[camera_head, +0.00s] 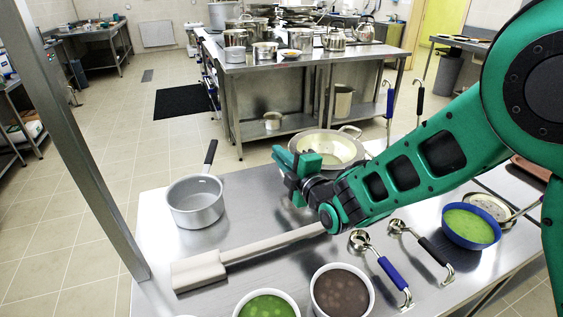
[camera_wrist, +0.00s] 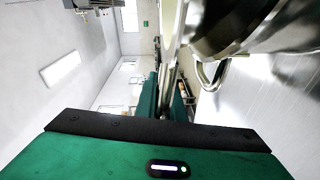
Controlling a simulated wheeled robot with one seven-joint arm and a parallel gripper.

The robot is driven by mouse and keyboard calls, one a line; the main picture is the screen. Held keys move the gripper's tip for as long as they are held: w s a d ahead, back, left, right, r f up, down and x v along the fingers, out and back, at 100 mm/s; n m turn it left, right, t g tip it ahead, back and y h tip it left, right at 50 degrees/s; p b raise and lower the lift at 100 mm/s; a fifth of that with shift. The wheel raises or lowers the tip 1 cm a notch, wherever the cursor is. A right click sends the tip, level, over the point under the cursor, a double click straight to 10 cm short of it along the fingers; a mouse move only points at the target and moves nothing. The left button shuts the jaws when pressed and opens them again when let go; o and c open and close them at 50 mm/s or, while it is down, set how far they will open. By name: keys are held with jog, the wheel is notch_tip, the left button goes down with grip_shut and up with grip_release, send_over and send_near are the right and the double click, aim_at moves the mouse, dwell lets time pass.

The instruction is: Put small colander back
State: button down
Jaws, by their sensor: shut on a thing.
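A wide, round metal vessel with a broad rim and a loop handle (camera_head: 330,146) is at the far side of the steel counter, partly behind my arm. I take it to be the small colander; its holes cannot be made out. My gripper (camera_head: 294,172) is shut at its near left edge. In the wrist view the green fingers (camera_wrist: 166,98) close on a shiny metal part, with the vessel's dark rounded side and loop handle (camera_wrist: 212,76) just right of them. I cannot tell whether the vessel is clear of the counter.
On the steel counter (camera_head: 150,232) are a saucepan (camera_head: 195,203), a long pale paddle (camera_head: 200,270), two ladles (camera_head: 382,266), soup containers (camera_head: 342,291), a blue bowl (camera_head: 470,224) and a metal dish (camera_head: 488,205). A table with several pots (camera_head: 290,62) stands behind, across open floor.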

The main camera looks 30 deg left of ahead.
jog(key=shift+f, duration=0.85)
jog(key=shift+f, duration=0.6)
jog(key=c, duration=1.9)
grip_release()
jog(key=shift+o, duration=0.2)
jog(key=shift+f, duration=0.1)
jog(key=shift+s, duration=0.1)
